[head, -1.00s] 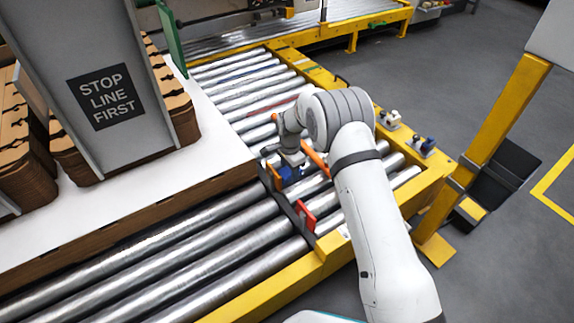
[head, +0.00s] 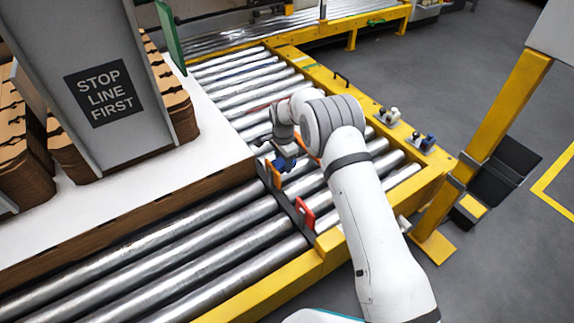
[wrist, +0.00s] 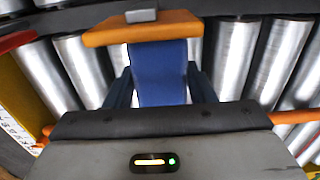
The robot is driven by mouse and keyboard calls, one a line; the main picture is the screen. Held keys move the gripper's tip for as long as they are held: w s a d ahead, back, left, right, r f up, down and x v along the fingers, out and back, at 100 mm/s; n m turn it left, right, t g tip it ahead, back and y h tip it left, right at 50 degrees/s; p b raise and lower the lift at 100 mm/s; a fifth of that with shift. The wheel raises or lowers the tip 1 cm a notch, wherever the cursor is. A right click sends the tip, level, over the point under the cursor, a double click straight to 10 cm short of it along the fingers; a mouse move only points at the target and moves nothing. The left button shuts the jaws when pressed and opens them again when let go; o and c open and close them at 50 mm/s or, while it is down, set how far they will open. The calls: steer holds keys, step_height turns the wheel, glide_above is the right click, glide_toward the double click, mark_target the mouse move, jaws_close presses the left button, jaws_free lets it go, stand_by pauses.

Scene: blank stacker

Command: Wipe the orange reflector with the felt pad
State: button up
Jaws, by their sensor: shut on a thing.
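The orange reflector (head: 275,175) stands upright on a dark bar at the edge of the rollers. In the wrist view it is a wide orange block (wrist: 110,35) at the top, with a small grey piece on it. My gripper (head: 284,154) is shut on the blue felt pad (head: 284,164), which fills the middle of the wrist view (wrist: 160,70). The pad's far end is right at the orange reflector; whether they touch cannot be told. The gripper's fingertips are partly hidden by the pad and my arm.
A red reflector (head: 305,213) stands on the same dark bar (head: 290,207), nearer the front. Metal rollers (head: 190,240) lie around it. A white counter (head: 150,190) with a "STOP LINE FIRST" sign (head: 104,94) is at left. The yellow rail (head: 440,170) holds small fixtures.

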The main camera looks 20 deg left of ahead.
steer(key=shift+w+a+b, duration=0.3)
steer(key=shift+w+a, duration=0.6)
steer(key=shift+a, duration=0.05)
steer(key=shift+s+d+r+p, duration=0.15)
steer(key=shift+s+d+p, duration=0.35)
steer(key=shift+s+d, duration=0.8)
steer(key=shift+s+d+f+p, duration=0.1)
steer(key=shift+s+d+p, duration=0.3)
steer(key=shift+s+d, duration=0.25)
steer(key=shift+s+d+f+p, duration=0.1)
steer(key=shift+s+d+p, duration=0.35)
steer(key=shift+d, duration=0.3)
steer(key=shift+w+d+b, duration=0.35)
steer(key=shift+w+d, duration=1.65)
steer(key=shift+w, duration=0.3)
